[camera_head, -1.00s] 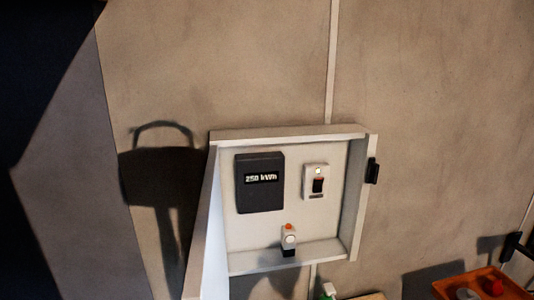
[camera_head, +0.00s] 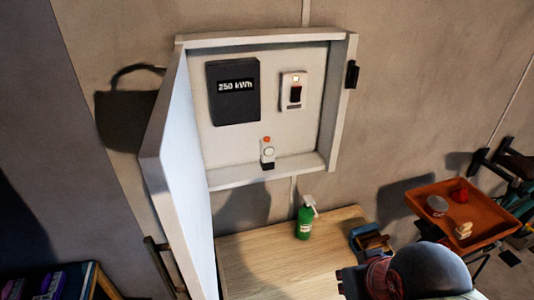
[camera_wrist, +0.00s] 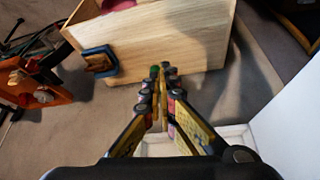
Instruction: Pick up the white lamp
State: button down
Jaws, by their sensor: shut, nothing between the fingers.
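I cannot pick out a white lamp for certain in either view. In the head view, a small white piece with a red top and a black base (camera_head: 267,153) is at the lower edge inside the open wall box (camera_head: 262,178). I cannot tell whether it is a lamp. My gripper (camera_wrist: 162,72) shows in the wrist view with its fingers together and nothing held. It is in front of the wooden table's side, and the white box edge lies below and to the right.
The wall box's door (camera_head: 180,170) stands open to the left. A green spray bottle (camera_head: 304,221) stands on the wooden table (camera_head: 262,265), with a blue-edged item (camera_head: 368,240) at its right. An orange tray (camera_head: 485,205) with small items is farther right. Dark shelving is bottom left.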

aim_at(267, 149)
jog(key=j+z, duration=0.3)
jog(key=z, duration=0.15)
jog(key=j+z, duration=0.4)
jog(key=i+l, duration=0.05)
